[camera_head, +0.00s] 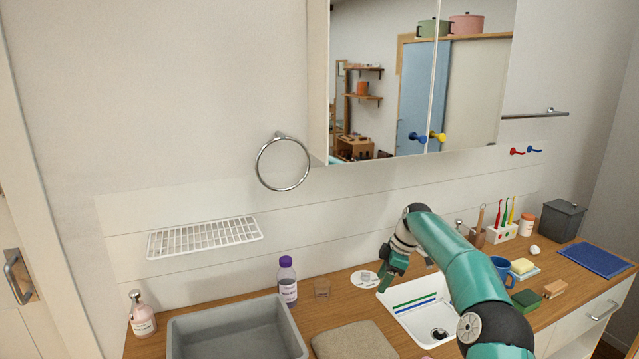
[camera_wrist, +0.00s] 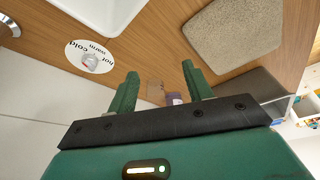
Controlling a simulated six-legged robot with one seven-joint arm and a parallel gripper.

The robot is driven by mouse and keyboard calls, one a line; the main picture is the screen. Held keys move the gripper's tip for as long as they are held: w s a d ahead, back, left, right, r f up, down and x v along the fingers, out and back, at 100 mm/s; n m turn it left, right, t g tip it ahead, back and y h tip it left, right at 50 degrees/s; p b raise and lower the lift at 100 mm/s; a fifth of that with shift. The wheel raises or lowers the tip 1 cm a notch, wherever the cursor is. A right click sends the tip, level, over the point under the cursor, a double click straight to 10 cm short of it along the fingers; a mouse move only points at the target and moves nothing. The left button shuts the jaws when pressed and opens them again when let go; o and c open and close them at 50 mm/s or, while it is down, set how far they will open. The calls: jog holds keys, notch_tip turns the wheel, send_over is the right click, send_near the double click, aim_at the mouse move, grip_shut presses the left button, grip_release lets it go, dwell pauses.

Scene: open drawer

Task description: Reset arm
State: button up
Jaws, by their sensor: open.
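My arm reaches over the wooden counter in the head view, and my gripper (camera_head: 388,268) hangs above it near the small white sink (camera_head: 413,292). In the wrist view my gripper (camera_wrist: 160,85) shows two green fingers spread apart with nothing held between them. A round white dial plate marked hot, warm and cold (camera_wrist: 90,57) lies to the left of the fingers. In the head view the dial plate (camera_head: 366,279) is just left of the gripper. The drawer front (camera_head: 590,318) with a metal handle shows at the lower right; my arm hides part of the counter.
A grey basin (camera_head: 238,335), a purple-capped bottle (camera_head: 287,280), a small glass (camera_head: 322,288) and a grey-brown mat (camera_head: 353,341) are left of the sink. A blue mug (camera_head: 503,268) and sponges stand right of my arm. A mirror cabinet (camera_head: 420,80) hangs above.

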jog(key=s+a+r+m+t+h, duration=0.1)
jog(key=s+a+r+m+h, duration=0.15)
jog(key=s+r, duration=0.6)
jog(key=s+a+r+m+t+h, duration=0.1)
jog(key=s+a+r+m, duration=0.3)
jog(key=s+r, duration=0.5)
jog(key=s+d+f+m+t, duration=0.1)
jog(key=s+m, duration=0.4)
jog(key=s, duration=0.9)
jog(key=s+d+f+m+t, duration=0.2)
jog(key=s+d+f+m, duration=0.1)
jog(key=s, duration=1.2)
jog(key=shift+s+f+m, duration=0.25)
jog(key=shift+f+m, duration=0.3)
jog(key=shift+m, duration=0.4)
jog(key=shift+h, duration=0.25)
